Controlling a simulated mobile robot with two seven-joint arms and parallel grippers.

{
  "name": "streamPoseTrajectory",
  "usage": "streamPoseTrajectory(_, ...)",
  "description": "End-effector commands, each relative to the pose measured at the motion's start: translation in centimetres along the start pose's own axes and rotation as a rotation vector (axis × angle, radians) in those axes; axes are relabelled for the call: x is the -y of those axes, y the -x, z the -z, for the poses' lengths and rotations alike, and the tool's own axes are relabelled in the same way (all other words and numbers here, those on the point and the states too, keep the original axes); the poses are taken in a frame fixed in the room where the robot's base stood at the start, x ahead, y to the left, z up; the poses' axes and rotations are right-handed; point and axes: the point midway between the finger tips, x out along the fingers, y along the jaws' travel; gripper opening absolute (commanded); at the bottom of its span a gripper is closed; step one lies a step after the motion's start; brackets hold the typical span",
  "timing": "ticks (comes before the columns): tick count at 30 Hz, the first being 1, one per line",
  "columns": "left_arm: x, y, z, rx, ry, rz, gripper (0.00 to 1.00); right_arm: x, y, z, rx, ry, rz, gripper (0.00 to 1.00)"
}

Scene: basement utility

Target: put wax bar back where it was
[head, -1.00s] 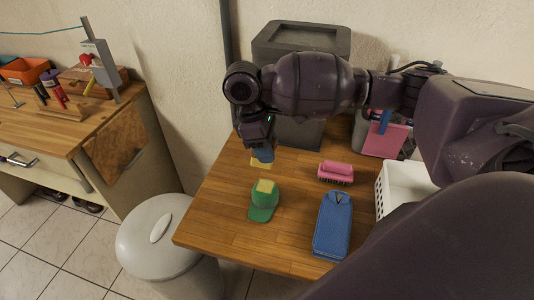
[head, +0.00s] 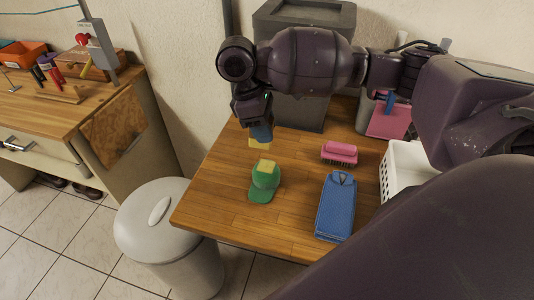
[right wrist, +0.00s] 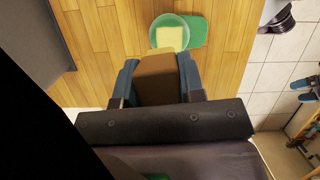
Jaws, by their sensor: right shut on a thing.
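My right gripper (head: 261,134) is shut on a yellowish bar, which I take to be the wax bar (head: 259,144). It hangs just behind the green cap in the head view. In the right wrist view the bar (right wrist: 157,78) looks brownish between the two blue fingers (right wrist: 158,82). How far it is above the table I cannot tell. The cap (right wrist: 197,31) and that block (right wrist: 169,37) also show in the right wrist view. My left gripper is out of view.
A white basket (head: 405,170) stands at the table's right. A dark grey bin (head: 305,40) is behind, and a lidded bin (head: 165,235) stands at the left. The table's front left is clear.

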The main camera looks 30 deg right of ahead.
Motion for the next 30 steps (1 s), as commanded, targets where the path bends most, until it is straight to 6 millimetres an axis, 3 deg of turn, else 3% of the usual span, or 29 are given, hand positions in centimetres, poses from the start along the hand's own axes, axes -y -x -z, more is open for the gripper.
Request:
streamPoseTrajectory(1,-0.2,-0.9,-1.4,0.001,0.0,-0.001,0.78,0.2,-1.1,0.7,0.003,0.018,-0.007,0.17)
streamPoseTrajectory(5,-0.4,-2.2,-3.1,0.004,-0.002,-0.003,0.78,1.0,-2.1,1.7,0.016,0.124,-0.045,0.17)
streamPoseTrajectory(9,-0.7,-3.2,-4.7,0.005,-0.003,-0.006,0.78,2.0,-3.2,2.9,0.03,0.355,-0.129,0.17)
streamPoseTrajectory(18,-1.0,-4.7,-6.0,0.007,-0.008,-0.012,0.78,4.0,-4.1,4.2,0.048,0.829,-0.305,0.17)
streamPoseTrajectory(30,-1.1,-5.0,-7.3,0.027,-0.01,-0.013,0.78,5.9,-4.2,5.0,0.064,1.344,-0.501,0.17)
